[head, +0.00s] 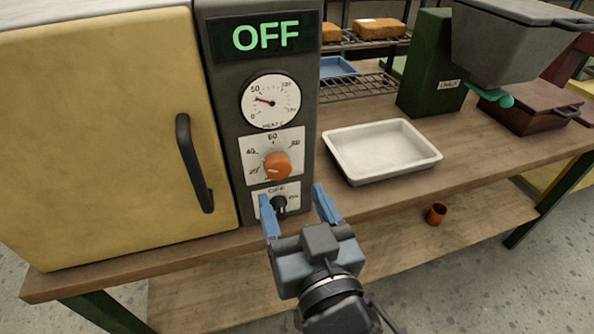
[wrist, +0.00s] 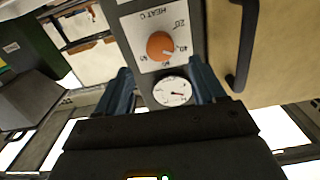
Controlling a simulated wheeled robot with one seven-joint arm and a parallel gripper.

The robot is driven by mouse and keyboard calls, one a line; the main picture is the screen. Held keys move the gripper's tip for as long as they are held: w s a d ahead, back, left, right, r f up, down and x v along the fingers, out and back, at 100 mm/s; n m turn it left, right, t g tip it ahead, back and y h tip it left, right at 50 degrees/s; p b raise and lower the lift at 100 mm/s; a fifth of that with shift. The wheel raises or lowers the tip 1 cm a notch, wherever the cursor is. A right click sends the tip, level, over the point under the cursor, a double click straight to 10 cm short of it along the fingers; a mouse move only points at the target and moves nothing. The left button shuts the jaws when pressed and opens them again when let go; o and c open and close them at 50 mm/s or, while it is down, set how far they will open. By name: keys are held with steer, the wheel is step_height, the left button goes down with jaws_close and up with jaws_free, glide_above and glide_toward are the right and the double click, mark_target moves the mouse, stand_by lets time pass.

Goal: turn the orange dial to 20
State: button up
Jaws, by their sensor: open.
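The orange dial (head: 277,165) sits on a white plate marked 20, 40, 60 and 80, on the dark control panel of the yellow cabinet. It also shows in the wrist view (wrist: 160,46), where the panel appears upside down. A pale pointer mark shows on it, but its exact reading is unclear. My gripper (head: 293,196) is open and empty, in front of the panel and below the dial in the head view. In the wrist view its fingers (wrist: 160,70) stand apart, with the dial beyond them. It does not appear to touch the dial.
A black OFF/ON switch (head: 279,206) lies below the dial, partly behind my gripper. A round gauge (head: 270,101) and a green OFF display (head: 265,36) are above. The cabinet handle (head: 194,163) juts out at left. A white tray (head: 382,150) stands at right.

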mark_target(278, 172)
steer(key=shift+p+x, duration=0.6)
steer(key=shift+x, duration=2.6)
steer(key=shift+c, duration=0.4)
steer(key=c, duration=1)
steer(key=n+p, duration=0.2)
steer(key=n, duration=0.4)
steer(key=shift+a+n+p, duration=0.1)
steer(key=shift+n+p, duration=0.2)
steer(key=n+p, duration=0.2)
steer(key=n, duration=0.3)
steer(key=shift+s+a+f, duration=0.1)
steer(key=shift+n, duration=0.3)
